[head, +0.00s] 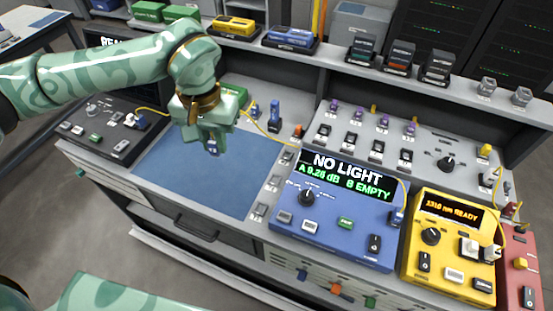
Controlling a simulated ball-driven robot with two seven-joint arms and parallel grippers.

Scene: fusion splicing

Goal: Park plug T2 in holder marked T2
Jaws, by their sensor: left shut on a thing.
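My left gripper (212,148) hangs over the far part of the blue mat, pointing down. It is shut on a small blue-and-white plug (212,146), mostly hidden by the fingers. Its label cannot be read. A thin yellow cable (262,128) runs on the right side of the gripper. Small grey holders stand in a row along the mat's right edge, among them a near one (260,210) and a middle one (273,184). Their marks are too small to read, so I cannot tell which is T2. My right gripper is out of view.
The blue mat (190,185) is clear. Right of it are a blue meter (330,236) reading "NO LIGHT" and a yellow source (450,265) reading "1310 nm READY". A raised grey panel (345,112) with several sockets stands behind. A blue upright piece (275,112) stands behind the mat.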

